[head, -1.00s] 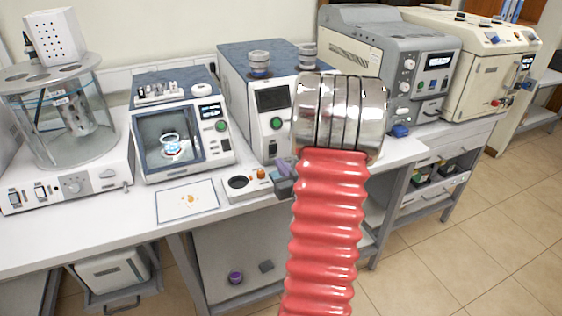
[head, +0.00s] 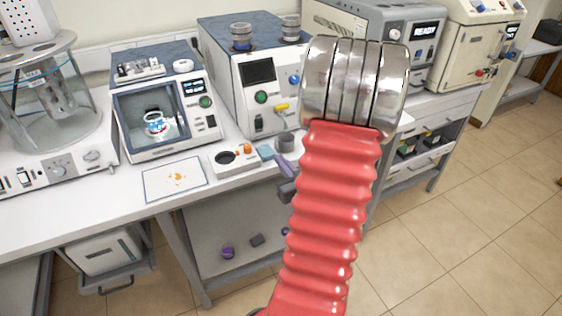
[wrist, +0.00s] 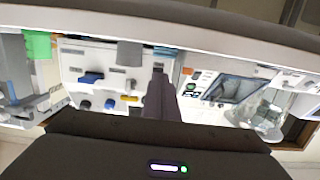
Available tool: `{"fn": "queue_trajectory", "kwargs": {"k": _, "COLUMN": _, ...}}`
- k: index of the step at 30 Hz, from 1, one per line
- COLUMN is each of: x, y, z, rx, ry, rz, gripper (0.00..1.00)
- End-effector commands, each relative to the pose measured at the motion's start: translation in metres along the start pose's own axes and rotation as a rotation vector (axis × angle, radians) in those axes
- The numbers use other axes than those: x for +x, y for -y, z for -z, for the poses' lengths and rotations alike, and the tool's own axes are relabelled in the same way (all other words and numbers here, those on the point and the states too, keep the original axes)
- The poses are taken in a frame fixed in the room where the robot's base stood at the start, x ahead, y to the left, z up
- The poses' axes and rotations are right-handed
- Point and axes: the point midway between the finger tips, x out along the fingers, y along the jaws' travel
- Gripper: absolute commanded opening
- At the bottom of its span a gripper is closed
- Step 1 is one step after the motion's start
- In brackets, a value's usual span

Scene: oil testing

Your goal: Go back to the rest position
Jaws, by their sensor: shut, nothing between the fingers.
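My gripper (head: 287,165) is partly hidden behind my red ribbed arm sleeve with metal rings in the head view. Its grey-purple fingers show beside the sleeve, overlapping the bench front near a small white unit (head: 238,156) in the picture. In the wrist view my gripper (wrist: 159,75) points away from the camera with its fingers together and nothing between them. That view looks upside down, with the bench instruments beyond the fingers.
A white bench (head: 60,208) carries a glass bath (head: 40,110), a windowed tester (head: 160,125), a blue-topped unit (head: 258,75) and a grey READY instrument (head: 380,40). A card (head: 175,180) lies at its front. Tiled floor (head: 470,220) is clear at right.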

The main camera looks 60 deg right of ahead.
Motion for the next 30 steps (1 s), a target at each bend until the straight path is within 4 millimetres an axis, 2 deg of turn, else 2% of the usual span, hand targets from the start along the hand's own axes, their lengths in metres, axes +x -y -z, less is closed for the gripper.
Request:
{"fn": "queue_trajectory", "kwargs": {"k": 12, "x": 0.0, "y": 0.0, "z": 0.0, "rx": -0.002, "ry": 0.001, "rz": 0.0, "gripper": 0.0}}
{"fn": "queue_trajectory", "kwargs": {"k": 16, "x": 0.0, "y": -0.002, "z": -0.009, "rx": -0.006, "ry": 0.034, "rz": -0.005, "gripper": 0.0}}
{"fn": "queue_trajectory", "kwargs": {"k": 20, "x": -0.002, "y": -0.009, "z": -0.032, "rx": -0.01, "ry": 0.128, "rz": -0.033, "gripper": 0.0}}
{"fn": "queue_trajectory", "kwargs": {"k": 23, "x": -0.007, "y": -0.019, "z": -0.058, "rx": -0.008, "ry": 0.236, "rz": -0.072, "gripper": 0.0}}
{"fn": "queue_trajectory", "kwargs": {"k": 27, "x": -0.021, "y": -0.035, "z": -0.095, "rx": 0.003, "ry": 0.4, "rz": -0.137, "gripper": 0.0}}
{"fn": "queue_trajectory", "kwargs": {"k": 30, "x": -0.033, "y": -0.045, "z": -0.11, "rx": 0.005, "ry": 0.503, "rz": -0.182, "gripper": 0.0}}
